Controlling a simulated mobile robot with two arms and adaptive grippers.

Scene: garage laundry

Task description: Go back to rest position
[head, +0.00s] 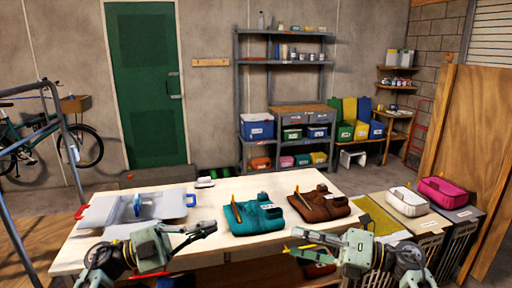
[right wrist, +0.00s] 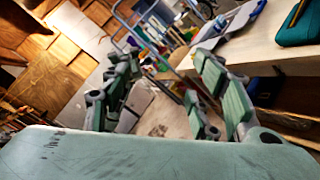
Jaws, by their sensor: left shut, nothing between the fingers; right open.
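My left gripper (head: 203,231) is in the lower left of the head view, its fingers pointing right over the front edge of the table. It is shut with nothing visible in it. My right gripper (head: 297,241) is in the lower right, its fingers pointing left toward the left gripper, with a clear gap between the two. In the right wrist view the right gripper's fingers (right wrist: 165,75) are spread apart with nothing held between them.
The pale table (head: 190,240) carries a teal folded item (head: 254,218), a brown one (head: 322,205) and a grey board (head: 110,211). White (head: 407,201) and pink (head: 445,191) cases stand on units at the right. A metal frame (head: 68,145) is at left.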

